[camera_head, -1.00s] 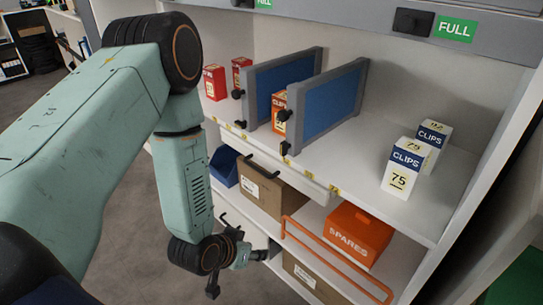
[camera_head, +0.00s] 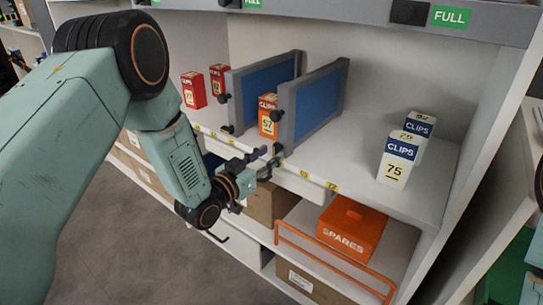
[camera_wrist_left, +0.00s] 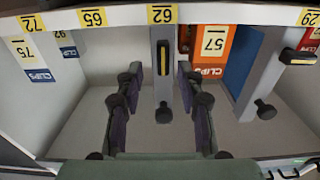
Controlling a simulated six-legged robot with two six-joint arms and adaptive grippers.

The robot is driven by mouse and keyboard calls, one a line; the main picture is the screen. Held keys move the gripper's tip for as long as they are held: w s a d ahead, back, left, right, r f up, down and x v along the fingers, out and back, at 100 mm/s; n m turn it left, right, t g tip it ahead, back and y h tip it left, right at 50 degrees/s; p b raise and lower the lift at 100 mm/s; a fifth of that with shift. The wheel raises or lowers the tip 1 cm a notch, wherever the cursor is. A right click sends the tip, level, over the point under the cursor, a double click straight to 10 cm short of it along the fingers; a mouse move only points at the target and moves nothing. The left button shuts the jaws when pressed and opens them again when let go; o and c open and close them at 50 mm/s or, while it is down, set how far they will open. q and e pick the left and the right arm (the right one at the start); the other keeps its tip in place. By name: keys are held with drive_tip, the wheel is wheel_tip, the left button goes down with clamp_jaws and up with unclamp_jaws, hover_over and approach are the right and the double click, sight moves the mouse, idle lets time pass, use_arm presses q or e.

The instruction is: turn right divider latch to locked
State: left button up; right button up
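The right divider (camera_head: 318,105) is a blue panel in a grey frame, standing on the white shelf. Its dark latch (camera_head: 278,149) is low on its front edge, below a round black knob (camera_head: 275,116). In the left wrist view, which is upside down, the latch (camera_wrist_left: 163,55) is an upright black bar with a yellow strip. My left gripper (camera_head: 267,162) is at the shelf's front edge, close to the latch. Its fingers (camera_wrist_left: 160,88) are open, one on each side of the divider's front edge, with nothing gripped. My right gripper is out of view.
The left divider (camera_head: 265,85) stands beside it, with an orange clips box (camera_head: 268,118) between them. Red clips boxes (camera_head: 194,90) stand left, white-blue clips boxes (camera_head: 397,160) right. Below are an orange SPARES bin (camera_head: 352,228) and an orange rail (camera_head: 325,262). Yellow number tags line the shelf edge.

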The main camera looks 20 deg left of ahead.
sight(274, 151)
use_arm(q)
drive_tip(key=x, duration=0.2)
drive_tip(key=shift+w+f+b, duration=0.15)
drive_tip(key=shift+w+b, duration=0.2)
drive_tip(key=shift+w, duration=0.1)
drive_tip(key=shift+w+d, duration=0.1)
drive_tip(key=shift+c, duration=0.8)
clamp_jaws()
